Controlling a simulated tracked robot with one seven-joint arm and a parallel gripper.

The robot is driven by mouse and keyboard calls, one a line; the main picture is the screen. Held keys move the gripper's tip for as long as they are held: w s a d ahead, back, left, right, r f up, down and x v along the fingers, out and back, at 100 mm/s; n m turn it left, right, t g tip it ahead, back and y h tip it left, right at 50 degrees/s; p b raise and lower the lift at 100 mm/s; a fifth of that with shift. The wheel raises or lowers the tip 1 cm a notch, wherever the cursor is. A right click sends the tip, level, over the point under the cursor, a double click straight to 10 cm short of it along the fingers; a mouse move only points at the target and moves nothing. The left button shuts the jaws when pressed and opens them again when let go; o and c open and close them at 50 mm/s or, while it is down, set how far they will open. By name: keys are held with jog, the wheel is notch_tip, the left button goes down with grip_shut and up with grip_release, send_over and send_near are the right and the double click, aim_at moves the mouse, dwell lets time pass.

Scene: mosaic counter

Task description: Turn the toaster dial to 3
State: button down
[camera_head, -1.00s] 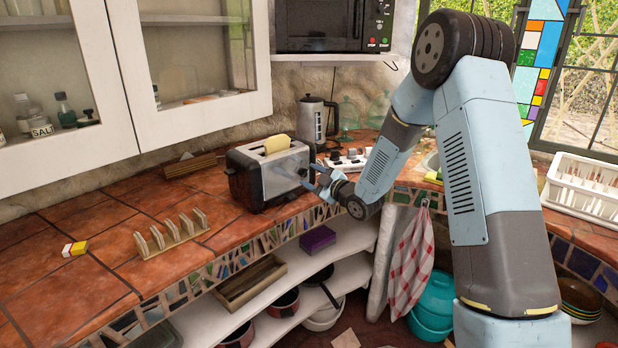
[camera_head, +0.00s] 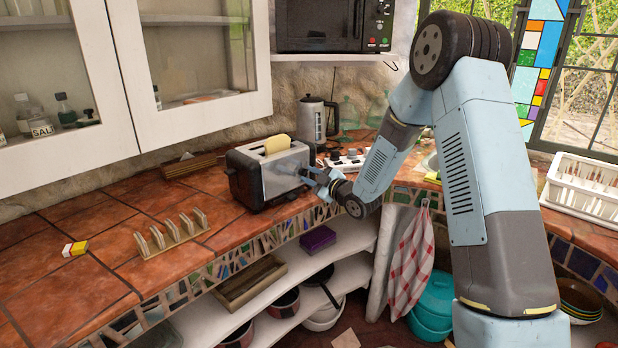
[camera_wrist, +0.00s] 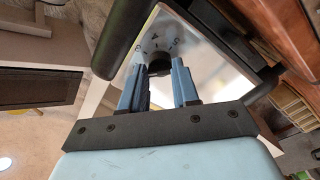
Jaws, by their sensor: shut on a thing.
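The toaster (camera_head: 262,182) stands on the tiled counter, silver with dark ends, with a bread slice (camera_head: 277,144) in its top. Its metal face also shows in the wrist view (camera_wrist: 210,68). The dark dial (camera_wrist: 158,67) sits on that face, with a pale ring of small marks (camera_wrist: 158,41) around it. I cannot read which mark the dial points to. My gripper (camera_head: 306,174) is at the toaster's right end. In the wrist view its two blue fingers (camera_wrist: 158,73) are on either side of the dial, shut on it. The fingers partly hide the dial.
A kettle (camera_head: 318,118) and a white unit with dark knobs (camera_head: 345,160) stand behind my gripper. Open shelves (camera_head: 300,268) are below the counter edge.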

jog(key=shift+a, duration=0.2)
jog(key=shift+d, duration=0.1)
jog(key=shift+m, duration=0.3)
jog(key=m, duration=0.8)
jog(key=shift+d, duration=0.3)
